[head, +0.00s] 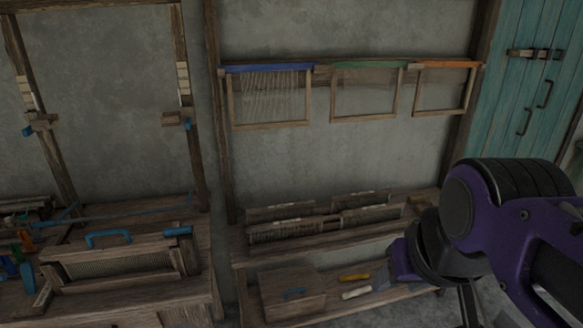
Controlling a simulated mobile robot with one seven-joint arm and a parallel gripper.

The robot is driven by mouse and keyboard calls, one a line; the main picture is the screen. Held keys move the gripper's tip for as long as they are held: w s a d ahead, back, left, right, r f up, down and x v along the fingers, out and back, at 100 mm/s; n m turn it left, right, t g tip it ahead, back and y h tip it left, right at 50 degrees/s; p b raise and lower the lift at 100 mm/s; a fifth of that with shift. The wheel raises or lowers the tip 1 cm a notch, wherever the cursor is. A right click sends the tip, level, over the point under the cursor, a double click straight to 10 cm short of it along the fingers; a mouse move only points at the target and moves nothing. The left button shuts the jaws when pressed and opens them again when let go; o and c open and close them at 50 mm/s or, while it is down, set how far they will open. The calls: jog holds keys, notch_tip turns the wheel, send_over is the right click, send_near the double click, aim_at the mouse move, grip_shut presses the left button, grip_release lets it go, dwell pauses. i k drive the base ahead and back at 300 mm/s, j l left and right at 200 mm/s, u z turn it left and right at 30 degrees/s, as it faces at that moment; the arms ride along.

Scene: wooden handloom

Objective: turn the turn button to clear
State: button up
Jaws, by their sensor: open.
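My arm reaches in from the right, purple and black. My gripper (468,303) points down at the lower right, in front of the bench's right end; it is open, its tips are partly cut off by the bottom edge, and nothing shows between them. I cannot tell for certain which part is the turn button. Small wooden blocks with blue ends sit on the two loom posts, a left block (41,121) and a right block (172,119). My gripper is far to the right of both and touches neither.
Three frames hang on the wall: blue-topped (268,69), green-topped (366,64) and orange-topped (446,64). A wooden bench (250,256) holds long slatted parts, with a box (292,306) below. A beater with a blue handle (107,237) is at left. A teal door (515,90) is at right.

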aim_at(183, 230)
jog(key=i+l, duration=0.1)
jog(key=l, duration=0.2)
jog(key=i+l, duration=0.25)
jog(key=l, duration=0.3)
jog(key=j+u, duration=0.25)
jog(key=u, duration=0.15)
jog(key=i+j+u, duration=0.15)
jog(key=u, duration=0.2)
jog(key=i+j+u, duration=0.1)
jog(key=j+u, duration=0.15)
jog(key=u, duration=0.15)
jog(key=i+j+u, duration=0.1)
jog(key=u, duration=0.25)
jog(key=i+j+u, duration=0.1)
jog(key=i+j, duration=0.5)
jog(key=j, duration=0.25)
jog(key=i+j+z, duration=0.1)
jog(key=j, duration=0.25)
